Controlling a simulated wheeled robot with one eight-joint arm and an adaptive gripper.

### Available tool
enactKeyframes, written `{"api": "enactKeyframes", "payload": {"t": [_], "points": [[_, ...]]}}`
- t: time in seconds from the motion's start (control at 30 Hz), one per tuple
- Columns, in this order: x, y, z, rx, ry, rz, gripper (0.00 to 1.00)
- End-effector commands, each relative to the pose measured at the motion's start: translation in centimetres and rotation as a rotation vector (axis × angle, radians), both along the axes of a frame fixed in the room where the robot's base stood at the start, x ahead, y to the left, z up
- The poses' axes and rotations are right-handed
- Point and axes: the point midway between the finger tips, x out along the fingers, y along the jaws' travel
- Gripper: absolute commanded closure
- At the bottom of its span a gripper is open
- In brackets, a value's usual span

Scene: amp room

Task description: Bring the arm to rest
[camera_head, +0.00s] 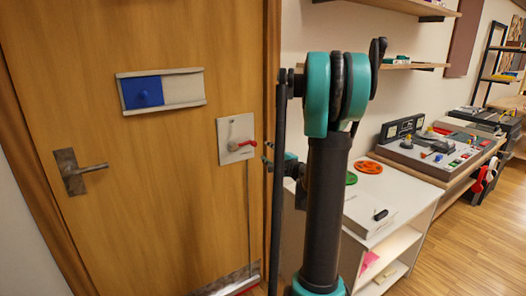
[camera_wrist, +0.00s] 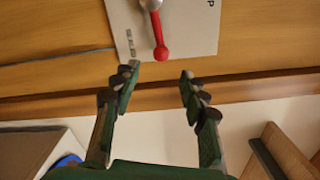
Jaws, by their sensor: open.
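My arm stands upright in the middle of the head view, bent at a teal joint at the top. My gripper (camera_wrist: 159,82) is open and empty in the wrist view, its two green fingers apart. Just beyond the fingertips is a red-tipped lever (camera_wrist: 159,38) on a white plate (camera_wrist: 205,32). No contact with the lever shows. In the head view the lever (camera_head: 241,146) is on the door, left of my arm.
The wooden door (camera_head: 190,190) has a metal handle (camera_head: 78,171) and a blue-and-white sliding panel (camera_head: 160,91). Right of my arm are a white shelf unit (camera_head: 400,240) and a bench with a control console (camera_head: 440,150). Wooden floor (camera_head: 450,255) is clear at the lower right.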

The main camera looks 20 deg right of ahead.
Motion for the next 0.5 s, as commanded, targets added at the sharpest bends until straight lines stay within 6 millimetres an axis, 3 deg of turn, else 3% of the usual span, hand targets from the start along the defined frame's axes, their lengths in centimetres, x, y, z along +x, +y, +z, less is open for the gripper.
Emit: {"api": "enactKeyframes", "payload": {"t": [0.37, 0.5], "points": [[-0.4, -0.1, 0.0, 0.000, 0.000, 0.000, 0.56], [-1.2, 1.4, -0.4, -0.056, 0.016, 0.030, 0.56]]}}
